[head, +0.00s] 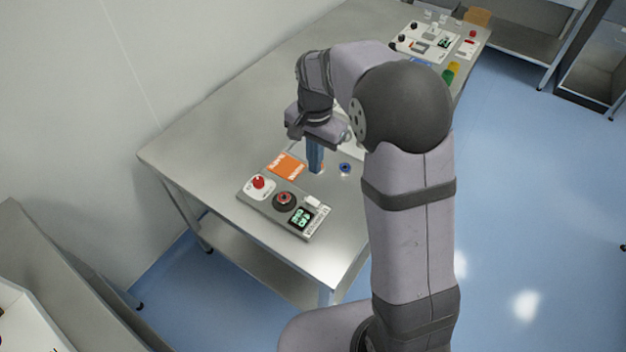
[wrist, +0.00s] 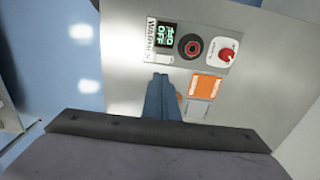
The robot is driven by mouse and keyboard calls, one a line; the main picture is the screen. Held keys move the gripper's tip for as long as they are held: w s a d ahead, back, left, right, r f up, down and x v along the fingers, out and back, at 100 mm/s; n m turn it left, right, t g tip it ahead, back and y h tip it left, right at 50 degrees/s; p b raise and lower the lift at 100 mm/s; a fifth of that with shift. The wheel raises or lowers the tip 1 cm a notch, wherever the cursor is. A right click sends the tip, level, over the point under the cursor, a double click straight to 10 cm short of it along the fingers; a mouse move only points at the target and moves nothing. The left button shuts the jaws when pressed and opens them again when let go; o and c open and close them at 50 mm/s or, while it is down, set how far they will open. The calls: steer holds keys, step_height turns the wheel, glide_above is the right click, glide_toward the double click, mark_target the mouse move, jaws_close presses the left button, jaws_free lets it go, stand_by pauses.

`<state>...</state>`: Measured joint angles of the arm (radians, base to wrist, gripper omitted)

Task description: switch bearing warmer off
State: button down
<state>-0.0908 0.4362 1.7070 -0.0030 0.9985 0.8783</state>
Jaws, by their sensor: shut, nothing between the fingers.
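The bearing warmer (head: 246,197) looks to be the flat grey panel at the near end of the steel table. It has a red knob (head: 258,182) on a white plate, a dark round seat with a red ring (head: 284,200), and a green-lit display (head: 301,217). In the wrist view the display (wrist: 166,34) appears to read OFF, beside the seat (wrist: 190,46) and red knob (wrist: 226,56). A small white part (head: 312,202) sits beside the display. My gripper (head: 315,168) is shut and empty, its blue fingers pointing down behind the panel, apart from its controls.
An orange card (head: 286,167) lies behind the panel, close to my fingers. A blue ring (head: 344,168) sits to their right. Another control panel (head: 425,42) and coloured items, green (head: 448,76) and yellow (head: 454,68), stand at the table's far end. The table's near left is bare.

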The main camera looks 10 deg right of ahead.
mark_target(310, 199)
steer(key=shift+w+a+b, duration=0.55)
steer(key=shift+w+b, duration=0.1)
steer(key=shift+b, duration=0.45)
step_height(310, 199, down, 14)
steer(key=p, duration=0.3)
steer(key=shift+r+p, duration=0.2)
steer(key=shift+p, duration=0.15)
steer(key=shift+f, duration=0.15)
